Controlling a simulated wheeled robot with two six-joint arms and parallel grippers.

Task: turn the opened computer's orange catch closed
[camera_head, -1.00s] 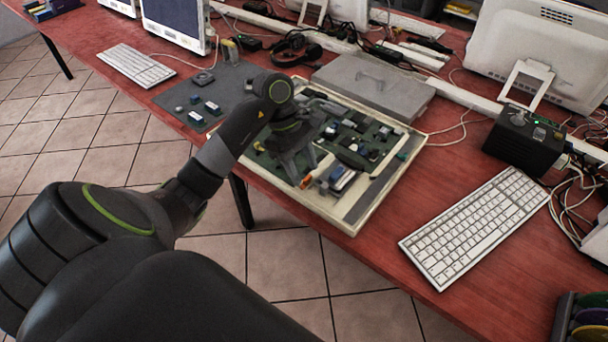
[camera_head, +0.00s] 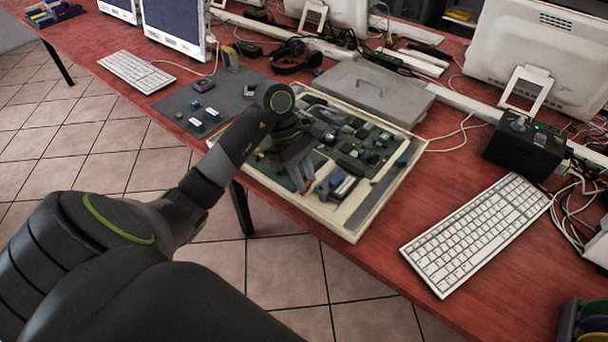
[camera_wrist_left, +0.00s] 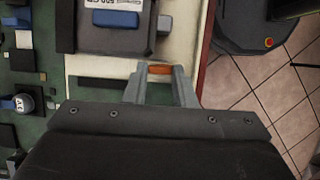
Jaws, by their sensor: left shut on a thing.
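The opened computer (camera_head: 389,187) is a shallow cream case with green boards inside, lying near the table's front edge. The orange catch (camera_wrist_left: 159,69) is a small bar between the fingertips in the left wrist view, beside the case's cream edge. My left gripper (camera_head: 304,187) reaches down at the front of the case. It is shut on the catch, also in the left wrist view (camera_wrist_left: 160,74). The fingers hide most of the catch in the head view. A grey drive with a blue label (camera_head: 343,187) sits beside it. My right gripper is not in view.
A grey lid-like panel with a handle (camera_head: 374,88) lies behind the case. A dark mat (camera_head: 205,101) with small parts is on the left. A white keyboard (camera_head: 475,232) and a black box (camera_head: 525,143) are on the right. Red table shows between case and keyboard.

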